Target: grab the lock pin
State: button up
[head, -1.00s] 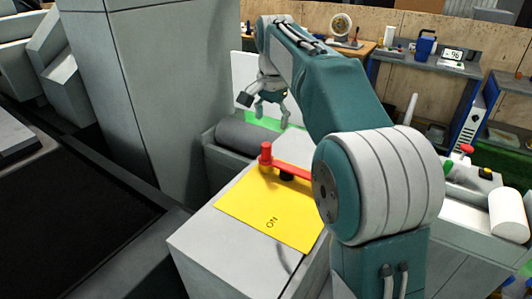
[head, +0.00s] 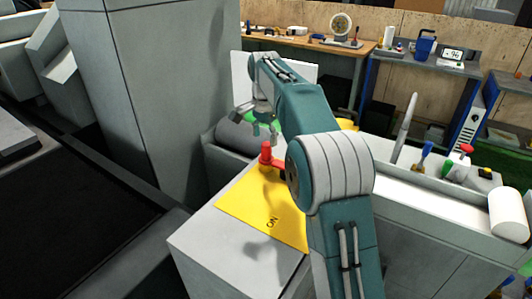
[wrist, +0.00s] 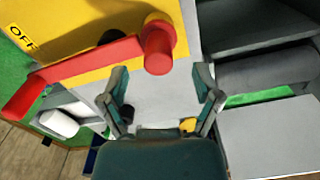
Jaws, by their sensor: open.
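A red lever (wrist: 80,68) with an upright red knob (wrist: 158,48) at its end lies over a yellow ON/OFF plate (head: 238,202). The knob also shows in the head view (head: 265,153). I cannot tell whether this knob is the lock pin; no other part is clearly one. My gripper (wrist: 162,85) is open and empty. In the wrist view the knob stands just beyond the fingertips, roughly between them and apart from them. In the head view my gripper (head: 262,135) hangs close above and behind the knob. My arm hides most of the lever there.
The yellow plate sits on a grey box (head: 225,262). A tall grey machine column (head: 155,95) stands to the left. A grey cylinder (head: 238,135) lies behind the box. A white shelf with a spray bottle (head: 458,163) and a white roll (head: 508,212) is at right.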

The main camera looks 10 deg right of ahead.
aim_at(266, 156)
jog(key=f, duration=0.5)
jog(key=shift+d+f, duration=0.2)
jog(key=shift+f, duration=0.1)
grip_shut()
